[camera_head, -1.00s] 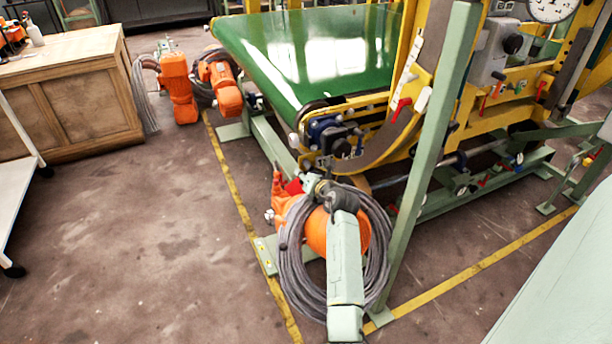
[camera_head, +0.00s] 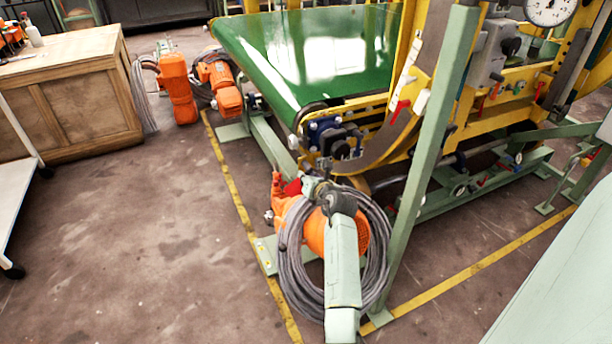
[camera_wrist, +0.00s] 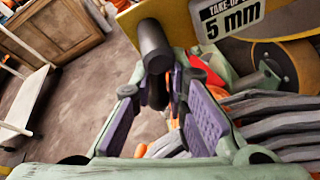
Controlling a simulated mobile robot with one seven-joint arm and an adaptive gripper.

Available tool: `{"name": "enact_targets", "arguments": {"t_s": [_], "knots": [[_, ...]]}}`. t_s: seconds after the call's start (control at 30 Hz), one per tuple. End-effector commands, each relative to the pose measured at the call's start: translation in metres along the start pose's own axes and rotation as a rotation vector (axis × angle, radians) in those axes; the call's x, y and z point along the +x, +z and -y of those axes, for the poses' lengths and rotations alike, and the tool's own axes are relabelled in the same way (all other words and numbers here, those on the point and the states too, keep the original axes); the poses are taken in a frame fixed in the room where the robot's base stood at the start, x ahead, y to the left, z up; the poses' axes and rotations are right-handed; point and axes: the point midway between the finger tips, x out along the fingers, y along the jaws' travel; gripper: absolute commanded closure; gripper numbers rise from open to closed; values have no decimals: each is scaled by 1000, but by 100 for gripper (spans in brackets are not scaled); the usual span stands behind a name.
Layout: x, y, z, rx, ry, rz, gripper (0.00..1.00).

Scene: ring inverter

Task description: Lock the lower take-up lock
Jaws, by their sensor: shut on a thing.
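In the wrist view, my gripper (camera_wrist: 158,100) has its two purple-padded fingers closed around the lower end of a dark grey cylindrical handle (camera_wrist: 153,45). The handle stands next to a white plate marked "TAKE-UP" and "5 mm" (camera_wrist: 228,18). I take it as the lever of the lower take-up lock; the lock's body is mostly hidden. In the head view, my gripper (camera_head: 322,188) is low at the near corner of the green belt machine, and my own arm hides most of the grip. A red part (camera_head: 293,187) shows just left of it.
An orange motor (camera_head: 318,235) and looped grey cables (camera_head: 290,255) lie around my forearm. A green post (camera_head: 425,170) stands close to the right. The belt's roller end (camera_head: 335,138) is just above. Open floor (camera_head: 150,235) lies to the left, beyond a yellow line.

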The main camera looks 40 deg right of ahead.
Motion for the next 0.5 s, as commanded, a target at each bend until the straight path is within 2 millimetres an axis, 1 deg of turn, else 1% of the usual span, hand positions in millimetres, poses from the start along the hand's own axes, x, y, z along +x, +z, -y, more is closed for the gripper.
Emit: {"name": "enact_targets", "arguments": {"t_s": [0.03, 0.5], "knots": [[0, 2, -5, -28, -2, 3, 100], [2, 2, 2, -315, -83, 62, 100]]}}
